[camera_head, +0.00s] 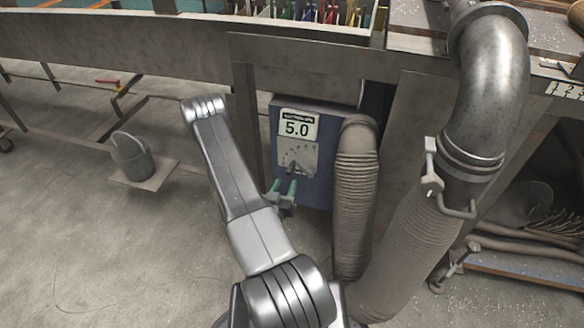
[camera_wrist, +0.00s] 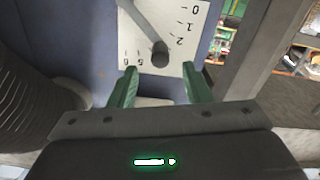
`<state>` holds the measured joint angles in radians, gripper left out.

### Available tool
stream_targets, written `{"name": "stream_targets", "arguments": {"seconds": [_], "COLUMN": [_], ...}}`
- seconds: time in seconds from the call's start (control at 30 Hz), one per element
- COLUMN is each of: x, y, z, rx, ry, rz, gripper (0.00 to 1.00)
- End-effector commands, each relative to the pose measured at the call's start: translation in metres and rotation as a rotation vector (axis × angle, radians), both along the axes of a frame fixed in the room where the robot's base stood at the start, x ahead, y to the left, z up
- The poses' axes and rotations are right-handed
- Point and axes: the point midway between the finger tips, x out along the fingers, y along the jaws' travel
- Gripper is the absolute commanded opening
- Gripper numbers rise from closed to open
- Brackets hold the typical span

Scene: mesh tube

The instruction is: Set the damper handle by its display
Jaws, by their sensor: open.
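A blue box (camera_head: 285,115) carries a lit display (camera_head: 297,127) that reads 5.0. Below it is a pale dial plate (camera_head: 310,152) with a numbered scale. A grey handle (camera_wrist: 145,25) with a rounded end lies across the plate in the wrist view; its end lies a little ahead of the gap between my fingertips. My gripper (camera_head: 283,187) has green fingers, is open, and is low in front of the plate. In the wrist view my gripper (camera_wrist: 162,82) has nothing between its fingers. In the head view the handle is small and hard to make out.
A ribbed hose (camera_head: 355,195) stands close to the box's right side. A large metal elbow duct (camera_head: 495,80) with a pale clamp-like lever (camera_head: 431,170) is farther right. A bucket (camera_head: 132,157) stands at the left. The floor at lower left is clear.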

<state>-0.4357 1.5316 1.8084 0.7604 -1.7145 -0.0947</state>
Motion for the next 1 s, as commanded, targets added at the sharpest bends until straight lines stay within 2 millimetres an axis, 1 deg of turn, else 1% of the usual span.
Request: {"name": "stream_targets", "arguments": {"seconds": [0.03, 0.2, 0.4, 0.6, 0.87, 0.97, 1.0], "x": [0.01, 0.045, 0.074, 0.086, 0.087, 0.087, 0.087], "y": [-0.005, -0.016, -0.025, -0.028, -0.028, -0.028, -0.028], "z": [0.001, 0.0, 0.0, 0.0, 0.001, 0.001, 0.001], "rx": [0.001, 0.001, 0.001, 0.0, 0.0, 0.0, 0.0], "ry": [-0.006, -0.006, -0.004, -0.002, -0.001, -0.001, -0.001], "rz": [-0.004, -0.003, -0.001, 0.0, 0.001, 0.001, 0.001], "gripper": [0.44, 0.44, 0.44, 0.44, 0.44, 0.26, 0.19]}}
